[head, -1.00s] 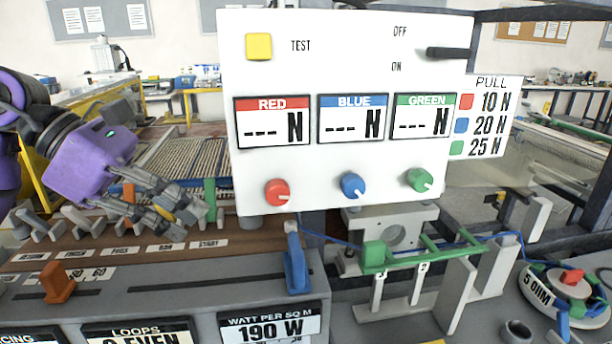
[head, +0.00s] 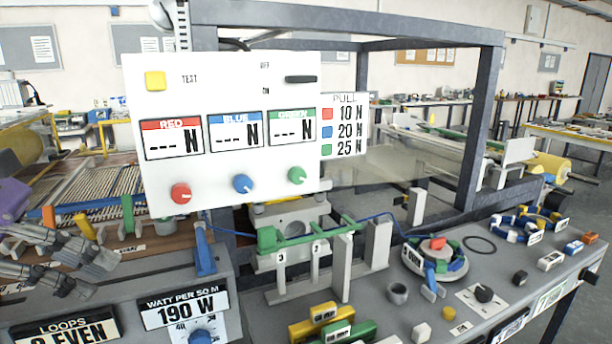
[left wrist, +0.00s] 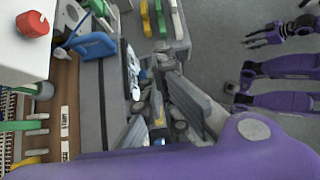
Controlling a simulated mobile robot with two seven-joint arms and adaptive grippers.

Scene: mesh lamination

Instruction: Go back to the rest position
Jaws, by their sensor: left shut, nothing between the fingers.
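My left gripper (head: 104,276) is at the lower left of the head view, with grey fingers and a bit of purple housing at the edge. It is empty and shut, in front of the brown label strip and left of the blue lever (head: 204,250). In the left wrist view its fingers (left wrist: 155,125) point up the picture, above the grey console edge. A purple arm with dark fingers, my right gripper (left wrist: 258,38), shows at the upper right of that view, over the floor. Its finger opening is too small to judge.
The white test panel (head: 230,130) stands over the console. An orange slider (head: 48,216) and yellow peg are near my left gripper. Grey floor is free beside the console.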

